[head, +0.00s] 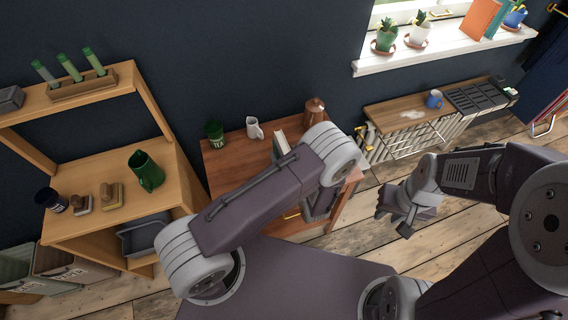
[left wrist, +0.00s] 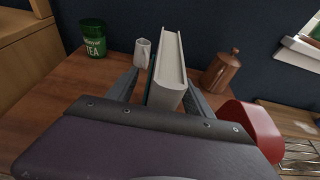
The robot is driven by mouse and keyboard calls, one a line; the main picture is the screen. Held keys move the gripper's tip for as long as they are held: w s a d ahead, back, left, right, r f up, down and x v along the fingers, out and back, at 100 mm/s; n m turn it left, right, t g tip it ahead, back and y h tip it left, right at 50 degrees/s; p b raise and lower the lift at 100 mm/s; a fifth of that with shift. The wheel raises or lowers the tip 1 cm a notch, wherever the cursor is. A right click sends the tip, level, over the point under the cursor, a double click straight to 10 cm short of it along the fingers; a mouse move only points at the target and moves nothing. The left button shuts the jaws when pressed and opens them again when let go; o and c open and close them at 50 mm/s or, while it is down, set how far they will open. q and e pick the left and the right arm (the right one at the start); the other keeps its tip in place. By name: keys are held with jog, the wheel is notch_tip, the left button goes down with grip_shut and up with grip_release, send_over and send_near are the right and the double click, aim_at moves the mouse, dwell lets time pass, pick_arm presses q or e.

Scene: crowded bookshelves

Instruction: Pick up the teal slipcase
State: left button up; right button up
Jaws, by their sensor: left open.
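The teal slipcase (left wrist: 168,65) stands upright on the wooden cabinet top in the left wrist view, its pale upper edges towards me and a narrow dark teal side at its left. In the head view its pale top (head: 281,142) shows beside my left arm. My left gripper (left wrist: 162,76) is open, with one finger on each side of the slipcase; I cannot tell whether they touch it. In the head view my left arm mostly hides this gripper. My right gripper (head: 396,217) is open and empty over the floor, right of the cabinet.
The cabinet's (head: 225,165) left front top is clear.

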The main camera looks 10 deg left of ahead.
pick_arm(q)
jog(key=shift+w+a+f, duration=0.2)
jog(key=shift+w, duration=0.15)
jog(key=shift+s+r, duration=0.1)
grip_shut()
